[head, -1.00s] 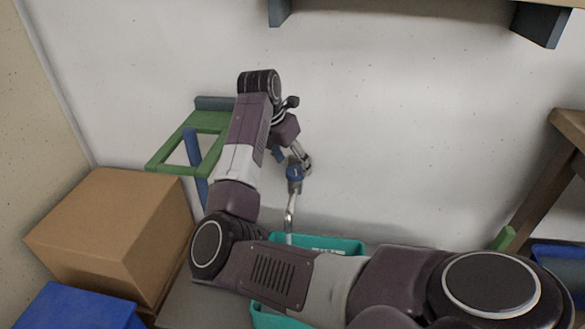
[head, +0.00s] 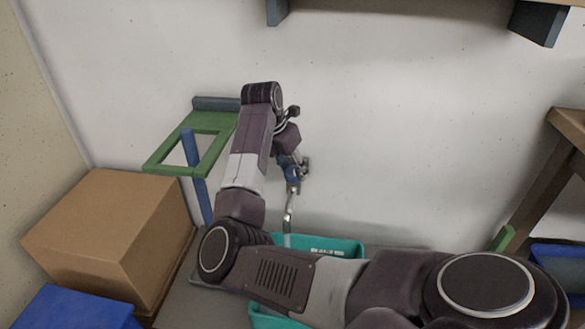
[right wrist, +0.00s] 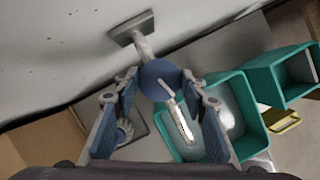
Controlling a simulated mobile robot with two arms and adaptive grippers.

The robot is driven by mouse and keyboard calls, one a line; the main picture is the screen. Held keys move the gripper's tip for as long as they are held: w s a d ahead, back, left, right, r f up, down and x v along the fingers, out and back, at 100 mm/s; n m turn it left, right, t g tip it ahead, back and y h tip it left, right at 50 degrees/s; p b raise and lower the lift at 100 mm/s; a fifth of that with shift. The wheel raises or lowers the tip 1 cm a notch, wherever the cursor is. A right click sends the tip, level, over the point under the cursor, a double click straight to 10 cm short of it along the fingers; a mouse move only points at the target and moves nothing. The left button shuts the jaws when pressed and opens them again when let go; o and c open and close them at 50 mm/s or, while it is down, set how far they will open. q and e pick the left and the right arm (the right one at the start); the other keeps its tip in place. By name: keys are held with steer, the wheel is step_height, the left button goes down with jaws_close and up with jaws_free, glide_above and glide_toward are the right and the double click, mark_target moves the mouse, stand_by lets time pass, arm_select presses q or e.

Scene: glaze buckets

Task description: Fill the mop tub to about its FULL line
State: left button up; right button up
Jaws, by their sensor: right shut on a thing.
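The teal mop tub (head: 335,246) stands on the floor by the wall, largely hidden behind my right arm in the head view. In the right wrist view its wall (right wrist: 243,93) shows below the tap spout (right wrist: 181,122). A bright patch shows inside the tub; I cannot tell the water level or see the FULL line. The wall tap has a round blue handle (right wrist: 158,79). My right gripper (right wrist: 163,92) is shut on the handle, with one finger on each side. In the head view the spout (head: 288,222) points down towards the tub. My left gripper is not in view.
A cardboard box (head: 105,235) and a blue container (head: 75,308) are at the left. A green frame (head: 160,162) is on the wall left of my arm. Another teal container (right wrist: 262,72) and a yellow piece (right wrist: 284,122) show beside the tub. A wooden stand (head: 545,185) is at the right.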

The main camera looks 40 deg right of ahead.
steer(key=shift+n, duration=0.4)
steer(key=n+t, duration=0.1)
steer(key=n, duration=0.2)
steer(key=shift+s+y, duration=0.1)
steer(key=shift+y, duration=0.2)
steer(key=n+t, duration=0.1)
steer(key=n, duration=0.2)
steer(key=shift+d+n+t+y, duration=0.1)
steer(key=shift+n+t+y, duration=0.2)
steer(key=shift+y, duration=0.1)
steer(key=n+y+b, duration=0.1)
steer(key=n, duration=0.2)
steer(key=n+t+y+b, duration=0.1)
steer(key=n, duration=0.2)
steer(key=shift+s+d+n, duration=0.15)
steer(key=shift+d+n, duration=0.05)
steer(key=shift+n, duration=0.2)
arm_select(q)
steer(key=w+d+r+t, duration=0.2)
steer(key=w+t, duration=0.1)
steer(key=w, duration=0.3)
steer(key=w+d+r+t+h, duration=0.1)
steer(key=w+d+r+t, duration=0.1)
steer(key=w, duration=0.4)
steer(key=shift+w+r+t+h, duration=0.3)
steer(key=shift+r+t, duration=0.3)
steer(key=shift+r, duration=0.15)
arm_select(e)
steer(key=shift+n+y, duration=0.4)
steer(key=shift+n, duration=0.1)
